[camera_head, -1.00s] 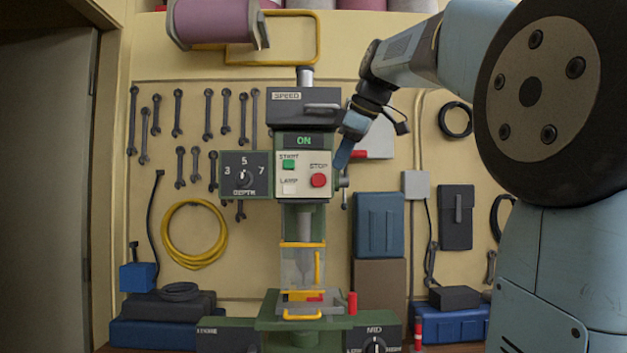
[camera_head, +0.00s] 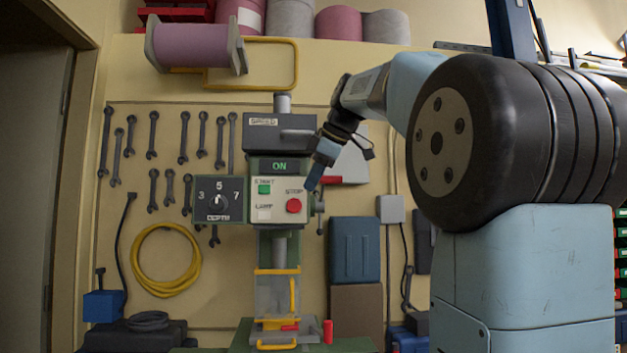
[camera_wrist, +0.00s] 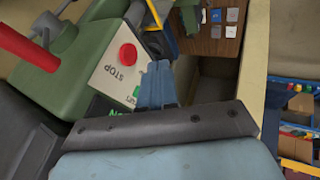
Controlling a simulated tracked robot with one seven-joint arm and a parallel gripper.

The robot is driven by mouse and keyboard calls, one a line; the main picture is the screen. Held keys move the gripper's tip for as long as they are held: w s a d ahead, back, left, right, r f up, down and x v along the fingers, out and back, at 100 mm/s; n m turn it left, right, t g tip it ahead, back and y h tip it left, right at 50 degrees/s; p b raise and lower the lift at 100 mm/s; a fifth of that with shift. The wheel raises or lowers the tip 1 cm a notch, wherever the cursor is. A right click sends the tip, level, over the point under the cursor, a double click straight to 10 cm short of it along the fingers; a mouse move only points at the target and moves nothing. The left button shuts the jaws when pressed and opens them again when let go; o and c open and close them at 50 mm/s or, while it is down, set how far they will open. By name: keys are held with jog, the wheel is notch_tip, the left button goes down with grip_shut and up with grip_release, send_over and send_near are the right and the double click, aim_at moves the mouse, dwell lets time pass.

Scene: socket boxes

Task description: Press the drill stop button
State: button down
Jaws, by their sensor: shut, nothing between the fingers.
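The red stop button (camera_head: 293,205) is on the white front panel of the drill press (camera_head: 272,135), below and right of the green start button (camera_head: 264,189). The display (camera_head: 279,166) above reads ON. My gripper (camera_head: 311,186) is shut and empty, its blue fingertips just above and right of the stop button in the head view. In the wrist view the shut fingers (camera_wrist: 156,68) are beside the panel, with the red stop button (camera_wrist: 128,54) left of their tips. A gap shows between tips and button there; the exact depth is hard to tell.
The depth dial box (camera_head: 219,200) is left of the panel. A red-tipped lever (camera_head: 331,180) sticks out at the drill's right side. A clear guard with yellow edges (camera_head: 277,296) hangs below. Wrenches and a yellow coil (camera_head: 166,260) hang on the wall.

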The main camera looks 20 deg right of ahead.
aim_at(296, 212)
jog(key=x, duration=0.2)
jog(key=w+x, duration=0.1)
jog(key=x, duration=0.2)
jog(key=d+x, duration=0.1)
jog(key=x, duration=0.2)
jog(key=shift+w+r, duration=0.25)
jog(key=shift+r, duration=0.05)
jog(key=shift+w+d, duration=0.25)
jog(key=shift+w, duration=0.7)
jog(key=shift+w+d+r, duration=0.2)
jog(key=shift+w+d, duration=0.05)
jog(key=shift+w, duration=0.4)
jog(key=shift+f, duration=0.1)
